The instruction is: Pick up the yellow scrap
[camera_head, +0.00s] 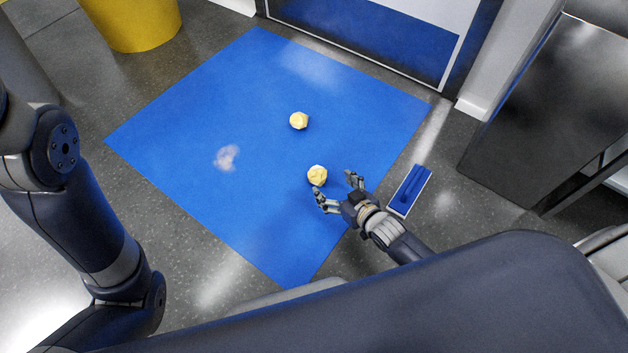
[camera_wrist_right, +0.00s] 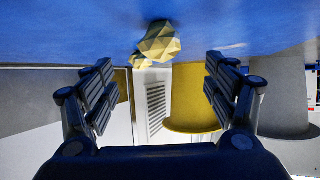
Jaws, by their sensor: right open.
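Two crumpled pale-yellow scraps lie on the blue mat (camera_head: 190,120). The nearer scrap (camera_head: 317,175) is just beyond my right gripper (camera_head: 335,187), close to its fingertips. The farther scrap (camera_head: 299,121) lies nearer the mat's middle. My right gripper is open and empty, with its fingers spread toward the nearer scrap. In the right wrist view, the nearer scrap (camera_wrist_right: 158,40) shows large and faceted, centred beyond the gap between the fingers (camera_wrist_right: 160,75). The farther scrap (camera_wrist_right: 140,62) is partly hidden behind it. My left arm comes in from the left, but its gripper is out of view.
A pale smudge (camera_head: 227,157) marks the mat's left part. A blue flat tool with a handle (camera_head: 410,190) lies right of my right gripper. A yellow bin (camera_head: 133,25) stands at the back left, a dark cabinet (camera_head: 545,95) at the right. Most of the mat is clear.

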